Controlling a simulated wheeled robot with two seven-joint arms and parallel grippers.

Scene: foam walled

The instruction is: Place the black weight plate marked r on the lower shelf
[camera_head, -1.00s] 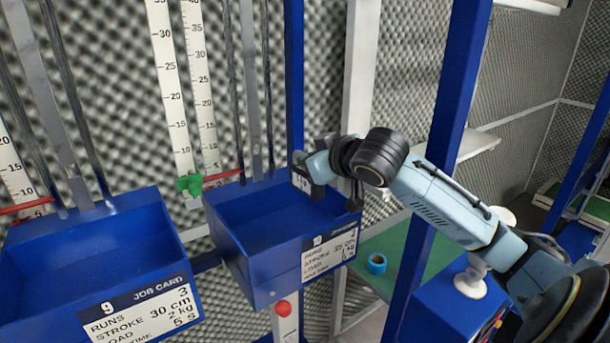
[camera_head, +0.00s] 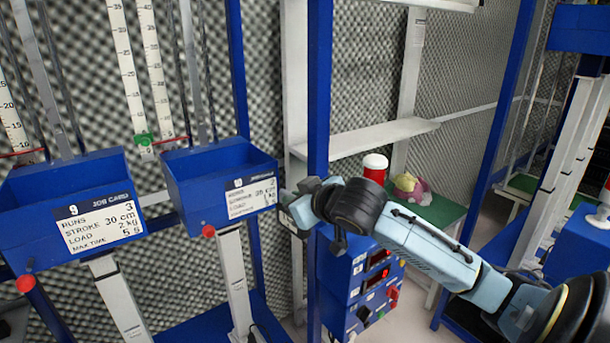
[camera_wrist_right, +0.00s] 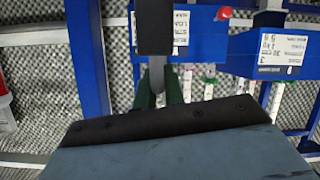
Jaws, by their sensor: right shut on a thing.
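My right gripper (camera_head: 290,212) is just right of the tray marked with a job card, seen from behind the wrist. In the right wrist view, its greenish fingers (camera_wrist_right: 159,90) are shut on a dark slab seen edge-on, which I take for the black weight plate (camera_wrist_right: 155,28). Its mark r is not readable. In the head view the wrist mostly hides the plate. The lower shelf (camera_head: 372,136) is a white board at the back, above and right of the gripper, with its visible top bare. A higher shelf (camera_head: 438,4) is cut off above. My left gripper is out of view.
Blue trays (camera_head: 215,160) (camera_head: 60,180) with job cards stand left. A blue upright (camera_head: 318,90) stands before the shelf's left end. Below the shelf are a red jar with a white lid (camera_head: 375,168), a green table (camera_head: 440,212) and a blue control box (camera_head: 345,275).

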